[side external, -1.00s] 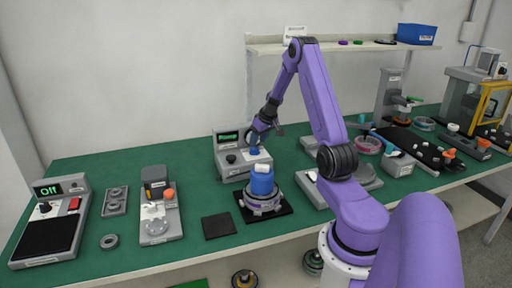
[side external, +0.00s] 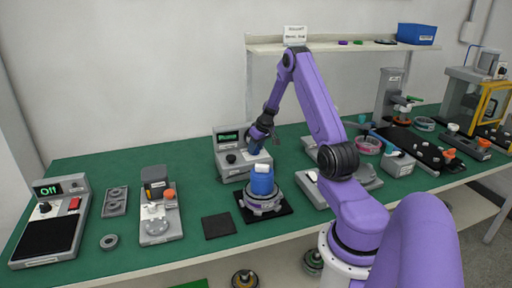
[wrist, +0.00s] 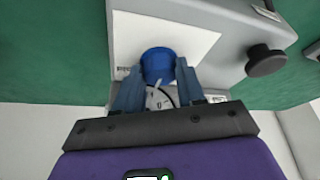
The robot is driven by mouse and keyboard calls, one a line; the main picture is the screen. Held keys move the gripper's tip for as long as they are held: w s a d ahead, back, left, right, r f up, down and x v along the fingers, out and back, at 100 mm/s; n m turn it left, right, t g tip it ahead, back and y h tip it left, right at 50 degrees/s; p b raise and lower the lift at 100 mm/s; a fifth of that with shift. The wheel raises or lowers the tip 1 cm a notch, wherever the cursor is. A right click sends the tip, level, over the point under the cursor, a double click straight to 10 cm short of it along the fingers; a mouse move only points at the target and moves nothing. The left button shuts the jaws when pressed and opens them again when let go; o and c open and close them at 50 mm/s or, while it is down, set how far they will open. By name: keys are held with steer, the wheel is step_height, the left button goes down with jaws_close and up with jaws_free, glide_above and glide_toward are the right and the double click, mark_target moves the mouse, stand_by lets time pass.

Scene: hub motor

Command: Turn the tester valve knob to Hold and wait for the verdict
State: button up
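The tester (side external: 232,166) is a grey box with a lit green display (side external: 228,136), standing at the back of the green bench. Its blue valve knob (wrist: 157,65) sits on a white panel in the wrist view, with part of the dial marks and a pointer showing below it. My gripper (wrist: 158,72) has one finger on each side of the knob, and the fingertips appear to touch it. In the side view my gripper (side external: 256,146) is down at the tester's front, and the knob is mostly hidden. The display's words are too small to read surely.
A blue-topped hub motor (side external: 262,186) stands on a black pad just in front of the tester. A black knob (wrist: 266,60) sticks out beside the panel. A white card (side external: 295,34) stands on the shelf. Several other stations line the bench.

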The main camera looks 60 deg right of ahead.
steer(key=shift+m, duration=0.4)
steer(key=m, duration=0.2)
steer(key=m+g+h, duration=0.1)
steer(key=m, duration=0.1)
steer(key=shift+w+a, duration=0.1)
steer(key=shift+a, duration=0.1)
steer(key=shift+w+m+g+h, duration=0.1)
steer(key=shift+m+g+h, duration=0.3)
steer(key=shift+m, duration=0.8)
steer(key=shift+m+g+h, duration=0.4)
steer(key=shift+m, duration=1.1)
steer(key=o, duration=0.8)
steer(key=shift+r, duration=0.1)
steer(key=v, duration=1.7)
steer(key=shift+w+a+r, duration=0.15)
steer(key=shift+w, duration=0.1)
